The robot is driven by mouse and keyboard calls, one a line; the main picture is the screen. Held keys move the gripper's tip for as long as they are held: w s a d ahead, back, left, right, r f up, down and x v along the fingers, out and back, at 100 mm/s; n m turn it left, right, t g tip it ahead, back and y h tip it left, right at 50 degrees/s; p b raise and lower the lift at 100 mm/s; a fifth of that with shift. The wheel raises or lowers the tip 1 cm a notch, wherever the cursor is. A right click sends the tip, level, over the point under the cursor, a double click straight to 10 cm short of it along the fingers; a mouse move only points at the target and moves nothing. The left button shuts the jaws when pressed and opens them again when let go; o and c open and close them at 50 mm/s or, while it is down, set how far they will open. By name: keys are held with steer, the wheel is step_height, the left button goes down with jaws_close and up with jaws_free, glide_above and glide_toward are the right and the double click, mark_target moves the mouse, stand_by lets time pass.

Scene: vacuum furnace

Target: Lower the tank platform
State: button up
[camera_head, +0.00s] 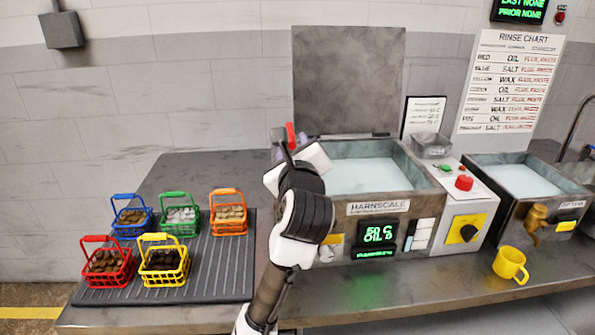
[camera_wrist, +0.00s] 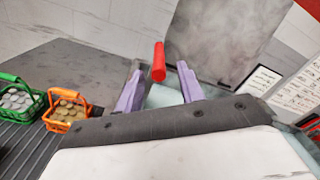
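The tank (camera_head: 378,208), labelled HARNSCALE, stands on the counter with pale liquid in its basin; its lid is raised behind it. No platform can be made out in the liquid. A red handle (camera_head: 290,135) stands up at the tank's left rear, partly hidden by my arm. In the wrist view the red handle (camera_wrist: 158,62) shows upright between my gripper's two purple fingers. My gripper (camera_wrist: 160,80) is open, with gaps visible on both sides of the handle. Whether the handle lies within the fingers' reach or beyond them I cannot tell.
Several coloured baskets of parts stand on a ribbed dark mat (camera_head: 200,285) at left. A control box with a red button (camera_head: 464,183) and black knob adjoins the tank. A second tank (camera_head: 520,180) and a yellow mug (camera_head: 510,263) are at right.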

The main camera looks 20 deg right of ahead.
steer(key=b+v, duration=0.2)
steer(key=v, duration=0.5)
steer(key=shift+s+f, duration=0.15)
steer(key=shift+s, duration=0.25)
steer(key=shift+b+v, duration=0.95)
steer(key=shift+b, duration=0.05)
steer(key=shift+w, duration=0.1)
